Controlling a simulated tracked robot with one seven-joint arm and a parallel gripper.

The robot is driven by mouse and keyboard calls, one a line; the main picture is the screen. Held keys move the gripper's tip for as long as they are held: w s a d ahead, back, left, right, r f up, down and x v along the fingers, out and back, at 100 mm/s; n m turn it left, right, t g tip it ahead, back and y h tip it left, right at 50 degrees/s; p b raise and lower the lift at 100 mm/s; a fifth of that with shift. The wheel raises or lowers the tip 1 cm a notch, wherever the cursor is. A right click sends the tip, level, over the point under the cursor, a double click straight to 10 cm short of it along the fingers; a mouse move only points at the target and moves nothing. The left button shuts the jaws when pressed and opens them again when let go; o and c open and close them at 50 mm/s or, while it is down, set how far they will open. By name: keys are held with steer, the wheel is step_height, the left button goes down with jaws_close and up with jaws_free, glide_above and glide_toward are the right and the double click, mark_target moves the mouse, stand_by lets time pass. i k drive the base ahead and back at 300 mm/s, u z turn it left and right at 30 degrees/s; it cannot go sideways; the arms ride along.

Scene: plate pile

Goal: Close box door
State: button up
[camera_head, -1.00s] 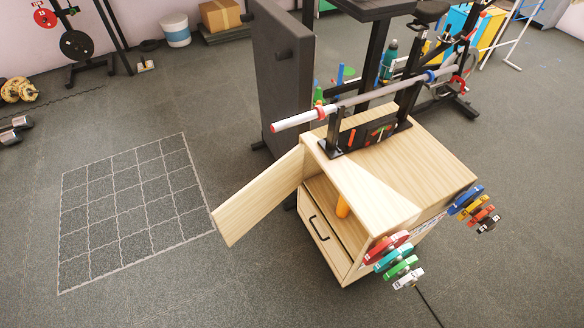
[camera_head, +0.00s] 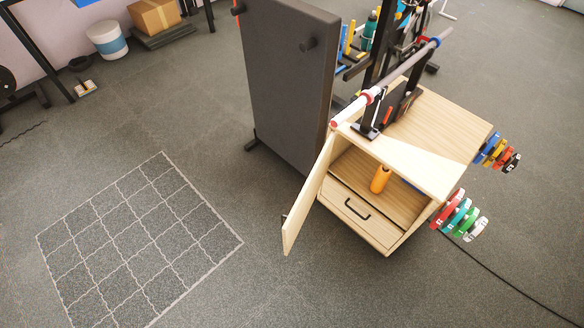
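The box is a light wooden cabinet (camera_head: 455,135) on the floor right of centre. Its door (camera_head: 308,200) stands open, swung out to the left of the opening. A small dark handle shows at the door's left edge. Inside the open compartment an orange cylinder (camera_head: 380,179) stands upright. Below it is a drawer (camera_head: 352,207) with a black handle, which looks shut. My gripper is not in view, so its state and place are hidden.
A dark upright panel (camera_head: 285,85) stands just behind the door. A barbell (camera_head: 400,72) lies across the rack on the cabinet. Coloured weight plates (camera_head: 462,217) hang on the cabinet's right side. The floor with a white grid (camera_head: 105,215) is clear at left.

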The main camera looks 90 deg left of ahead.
mark_target(294, 220)
steer(key=u, duration=0.05)
steer(key=k, duration=1.55)
steer(key=u, duration=1.9)
steer(key=i, duration=1.05)
steer(key=u, duration=0.15)
steer(key=k, duration=0.3)
